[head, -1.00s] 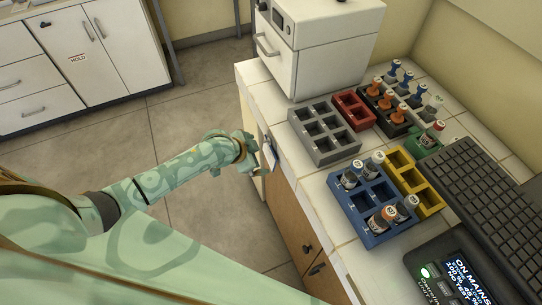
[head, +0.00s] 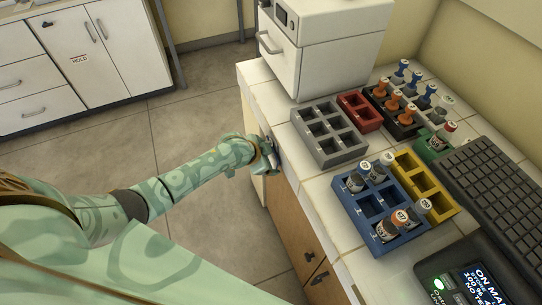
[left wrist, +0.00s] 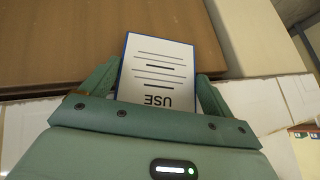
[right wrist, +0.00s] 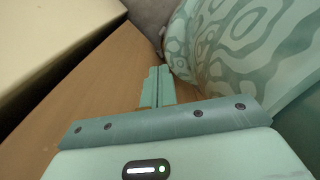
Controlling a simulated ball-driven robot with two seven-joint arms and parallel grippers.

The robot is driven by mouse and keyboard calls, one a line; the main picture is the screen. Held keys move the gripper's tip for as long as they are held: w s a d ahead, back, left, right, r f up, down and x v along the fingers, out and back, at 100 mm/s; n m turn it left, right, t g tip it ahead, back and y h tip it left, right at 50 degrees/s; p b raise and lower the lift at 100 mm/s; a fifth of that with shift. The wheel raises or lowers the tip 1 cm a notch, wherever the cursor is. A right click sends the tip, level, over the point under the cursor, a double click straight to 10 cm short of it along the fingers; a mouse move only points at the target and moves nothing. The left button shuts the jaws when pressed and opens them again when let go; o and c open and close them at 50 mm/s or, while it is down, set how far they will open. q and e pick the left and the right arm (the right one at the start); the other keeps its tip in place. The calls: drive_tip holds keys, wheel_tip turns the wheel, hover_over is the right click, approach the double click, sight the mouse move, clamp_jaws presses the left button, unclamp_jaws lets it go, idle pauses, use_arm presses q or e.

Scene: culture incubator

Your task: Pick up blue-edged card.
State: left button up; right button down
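The blue-edged card (left wrist: 160,72) shows in the left wrist view as a white card with a thin blue border, dark lines and the upside-down word USE. My left gripper (left wrist: 158,80) is open, with one finger on each side of the card; I cannot tell whether they touch it. In the head view my left gripper (head: 271,153) is at the front edge of the counter and mostly hides the card. My right gripper (right wrist: 157,86) is shut and empty, near a brown wooden surface in the right wrist view.
The counter (head: 264,97) carries a grey rack (head: 328,133), a red rack (head: 359,110), a blue rack (head: 378,208) with several vials, a yellow rack (head: 424,184), a keyboard (head: 490,190) and a white incubator (head: 335,50). Open floor lies left of the counter.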

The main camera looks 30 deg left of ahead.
use_arm(q)
drive_tip(key=shift+r+p, duration=0.35)
drive_tip(key=shift+r, duration=0.05)
drive_tip(key=s+a+p, duration=0.2)
drive_tip(key=s+a, duration=1)
drive_tip(key=s, duration=0.1)
drive_tip(key=shift+s, duration=0.25)
drive_tip(key=shift+d+f, duration=0.1)
idle(0.5)
